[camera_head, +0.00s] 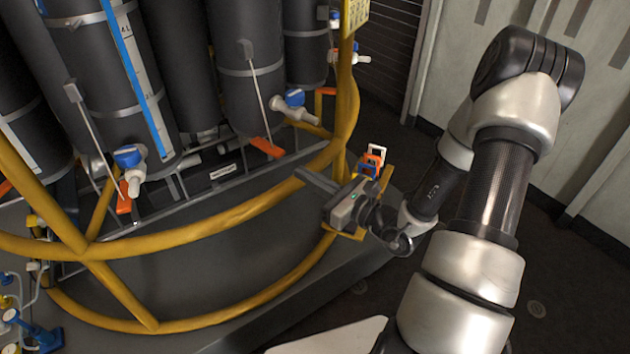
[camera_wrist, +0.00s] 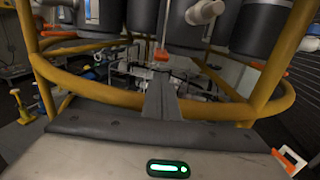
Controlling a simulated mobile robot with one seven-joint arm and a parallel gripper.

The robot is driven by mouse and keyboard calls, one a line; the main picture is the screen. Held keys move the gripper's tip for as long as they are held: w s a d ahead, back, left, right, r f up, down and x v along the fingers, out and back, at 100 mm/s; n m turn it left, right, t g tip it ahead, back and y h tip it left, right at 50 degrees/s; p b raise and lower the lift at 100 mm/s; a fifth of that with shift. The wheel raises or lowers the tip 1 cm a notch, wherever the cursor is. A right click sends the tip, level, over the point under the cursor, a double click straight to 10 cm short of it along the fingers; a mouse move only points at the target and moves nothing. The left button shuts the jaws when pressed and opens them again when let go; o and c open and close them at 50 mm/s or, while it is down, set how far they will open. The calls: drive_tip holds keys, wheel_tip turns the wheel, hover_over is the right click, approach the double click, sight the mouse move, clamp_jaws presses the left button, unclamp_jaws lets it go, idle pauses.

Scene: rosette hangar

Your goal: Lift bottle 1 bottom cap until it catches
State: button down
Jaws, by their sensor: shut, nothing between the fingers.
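Several tall dark grey bottles stand inside a yellow ring frame in the head view. One bottle (camera_head: 245,75) has an orange bottom piece (camera_head: 267,147) at the end of a thin grey strip. Another bottle (camera_head: 107,90) has a similar orange piece (camera_head: 123,199) lower left. I cannot tell which is bottle 1. My gripper (camera_head: 302,174) is shut and empty, its fingers pointing left toward the ring, apart from the orange pieces. In the wrist view the shut fingers (camera_wrist: 160,78) point at an orange piece (camera_wrist: 161,55) beyond the yellow rail.
The yellow rail (camera_head: 210,217) curves between my gripper and the bottles. Blue-and-white valves (camera_head: 293,98) stick out near the bottle bases. A small orange-and-white item (camera_head: 375,155) is by my gripper. The dark floor (camera_head: 560,300) at right is clear.

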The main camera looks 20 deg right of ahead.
sight(281, 157)
drive_tip(key=shift+x, duration=3.75)
drive_tip(key=shift+r, duration=0.15)
drive_tip(key=shift+w+a+r+p, duration=0.1)
drive_tip(key=shift+w+r+p, duration=0.05)
drive_tip(key=shift+r+p, duration=0.65)
drive_tip(key=shift+w+a+r+p, duration=0.15)
drive_tip(key=shift+r+p, duration=0.3)
drive_tip(key=shift+r, duration=0.55)
drive_tip(key=shift+f+b, duration=0.75)
drive_tip(key=shift+f, duration=0.35)
drive_tip(key=shift+s+d+f+b, duration=0.15)
drive_tip(key=shift+f+b, duration=0.25)
drive_tip(key=shift+f, duration=0.3)
drive_tip(key=shift+s, duration=0.1)
